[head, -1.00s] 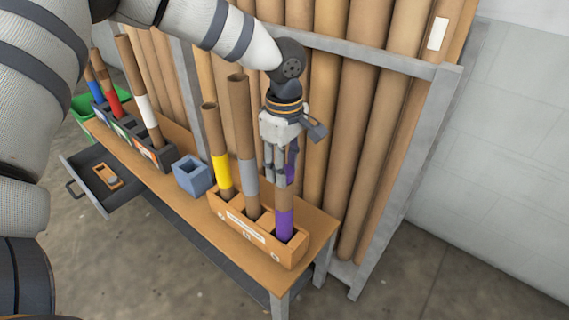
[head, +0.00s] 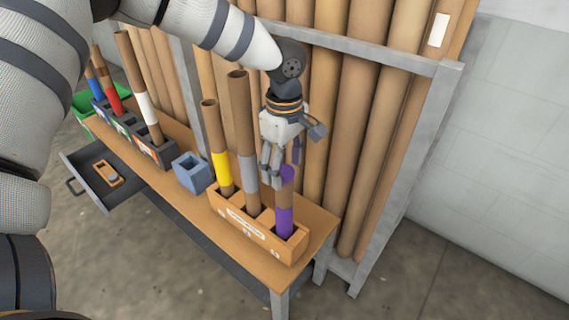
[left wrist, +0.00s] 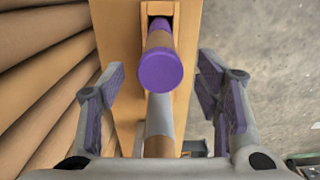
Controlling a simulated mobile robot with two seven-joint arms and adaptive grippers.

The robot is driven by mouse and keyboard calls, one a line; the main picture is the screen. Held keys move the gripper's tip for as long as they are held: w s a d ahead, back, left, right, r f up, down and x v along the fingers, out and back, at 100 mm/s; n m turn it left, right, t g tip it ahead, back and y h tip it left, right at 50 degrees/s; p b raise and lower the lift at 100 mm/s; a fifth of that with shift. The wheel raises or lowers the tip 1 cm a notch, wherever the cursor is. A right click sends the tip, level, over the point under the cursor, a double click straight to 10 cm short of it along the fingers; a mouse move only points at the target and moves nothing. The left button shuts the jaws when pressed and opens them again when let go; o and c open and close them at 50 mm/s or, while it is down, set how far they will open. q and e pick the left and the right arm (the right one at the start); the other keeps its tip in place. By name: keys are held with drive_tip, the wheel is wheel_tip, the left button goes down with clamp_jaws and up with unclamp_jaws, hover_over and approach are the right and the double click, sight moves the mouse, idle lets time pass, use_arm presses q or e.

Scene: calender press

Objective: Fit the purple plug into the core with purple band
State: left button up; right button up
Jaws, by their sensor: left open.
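The purple plug (head: 287,173) is at the top end of the core with purple band (head: 284,222), which stands in the right slot of a wooden holder (head: 258,238). In the left wrist view the plug's round purple face (left wrist: 160,70) covers the core's end. Whether it is pressed fully in, I cannot tell. My left gripper (head: 279,178) is open around the plug, pointing down. In the left wrist view its fingers stand wide apart on either side, clear of the plug. My right gripper is not in view.
Cores with yellow (head: 221,169) and grey bands (head: 247,170) stand close by in the same holder. A blue open box (head: 192,173) is left of it. A rack of long brown tubes (head: 340,130) is behind. An open drawer (head: 105,180) juts out at left.

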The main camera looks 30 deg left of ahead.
use_arm(q)
wheel_tip(320, 180, up, 12)
idle(0.3)
